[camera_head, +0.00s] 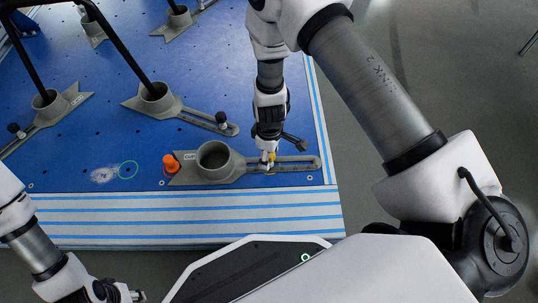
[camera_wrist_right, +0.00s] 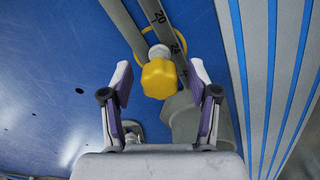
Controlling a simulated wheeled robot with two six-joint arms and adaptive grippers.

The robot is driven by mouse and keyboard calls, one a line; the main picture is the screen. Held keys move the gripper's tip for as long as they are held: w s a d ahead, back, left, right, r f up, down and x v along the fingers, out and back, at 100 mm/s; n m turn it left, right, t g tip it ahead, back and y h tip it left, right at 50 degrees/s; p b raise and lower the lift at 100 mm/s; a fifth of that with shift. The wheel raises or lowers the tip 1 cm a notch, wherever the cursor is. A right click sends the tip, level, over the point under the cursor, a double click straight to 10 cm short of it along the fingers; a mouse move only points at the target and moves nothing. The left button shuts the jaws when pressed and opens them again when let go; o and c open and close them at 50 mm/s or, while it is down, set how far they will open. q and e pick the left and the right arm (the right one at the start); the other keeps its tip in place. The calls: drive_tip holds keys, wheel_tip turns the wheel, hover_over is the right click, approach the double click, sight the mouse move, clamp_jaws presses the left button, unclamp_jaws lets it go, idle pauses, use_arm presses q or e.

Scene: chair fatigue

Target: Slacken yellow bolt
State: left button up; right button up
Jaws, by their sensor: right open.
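The yellow bolt (camera_wrist_right: 160,79) has a faceted head on a pale shank and is set in the slotted arm of a grey clamp base (camera_head: 214,175). In the head view only a bit of the bolt (camera_head: 272,157) shows beside my right gripper (camera_head: 266,159). My right gripper points down over the slot. In the right wrist view its fingers (camera_wrist_right: 160,72) are open, one on each side of the bolt head, with gaps to both. My left arm is at the lower left of the head view, and its gripper end (camera_head: 122,293) is cut off by the frame.
An orange knob (camera_head: 171,163) stands left of the clamp's empty round socket. Other grey bases (camera_head: 157,98) with black tubes stand farther back on the blue board (camera_head: 80,140). A striped strip (camera_head: 190,215) runs along the front edge. A green ring marks bare board at left.

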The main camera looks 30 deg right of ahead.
drive_tip(key=shift+r+m, duration=0.15)
drive_tip(key=shift+m, duration=0.25)
drive_tip(key=shift+r+m+p, duration=0.1)
drive_tip(key=shift+m+p, duration=0.85)
drive_tip(key=shift+m, duration=0.75)
drive_tip(key=shift+m+p, duration=0.35)
drive_tip(key=shift+m, duration=0.05)
drive_tip(key=shift+f, duration=0.25)
